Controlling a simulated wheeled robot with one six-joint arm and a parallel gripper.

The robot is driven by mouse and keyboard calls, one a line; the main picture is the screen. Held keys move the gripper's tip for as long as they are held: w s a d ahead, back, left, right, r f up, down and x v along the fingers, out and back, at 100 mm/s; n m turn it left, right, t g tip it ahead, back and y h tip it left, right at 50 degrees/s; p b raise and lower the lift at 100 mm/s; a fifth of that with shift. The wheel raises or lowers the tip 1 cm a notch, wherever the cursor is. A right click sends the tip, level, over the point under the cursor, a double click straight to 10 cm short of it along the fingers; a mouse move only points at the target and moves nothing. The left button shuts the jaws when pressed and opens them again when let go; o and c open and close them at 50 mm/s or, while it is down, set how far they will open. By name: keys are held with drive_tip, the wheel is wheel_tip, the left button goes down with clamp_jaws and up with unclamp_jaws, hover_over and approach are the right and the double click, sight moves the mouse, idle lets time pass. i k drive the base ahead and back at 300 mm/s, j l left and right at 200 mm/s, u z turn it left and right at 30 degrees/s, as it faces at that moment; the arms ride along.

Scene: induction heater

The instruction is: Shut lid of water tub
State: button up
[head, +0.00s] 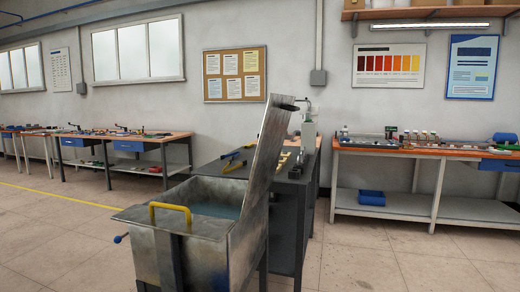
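A grey metal water tub (245,247) stands in the lower middle of the head view. Blue-green water (215,211) shows inside it. Its metal lid (268,140) stands raised and steeply tilted at the tub's right side, so the tub is open. A small dark part (283,102) sits at the lid's top edge. A yellow handle (170,211) is on the tub's near left rim, and a blue-tipped lever or tap (121,238) sticks out at the left. My gripper is not in view.
A dark workbench (287,215) with tools stands right behind the tub. Orange-topped benches stand along the wall at the left (150,140) and right (430,150). The tiled floor (60,240) is clear left of the tub, and also to its right.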

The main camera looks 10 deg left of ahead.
sight(280, 108)
drive_tip(key=i+l+u, duration=0.15)
drive_tip(key=u, duration=0.2)
drive_tip(key=i+l+u, duration=0.15)
drive_tip(key=u, duration=0.25)
drive_tip(key=l+u, duration=0.15)
drive_tip(key=u, duration=0.25)
drive_tip(key=l+u, duration=0.15)
drive_tip(key=u, duration=0.2)
drive_tip(key=l+u, duration=0.15)
drive_tip(key=u, duration=0.25)
drive_tip(key=l+u, duration=0.15)
drive_tip(key=u, duration=0.2)
drive_tip(key=k+l+z, duration=0.1)
drive_tip(key=l+z, duration=0.15)
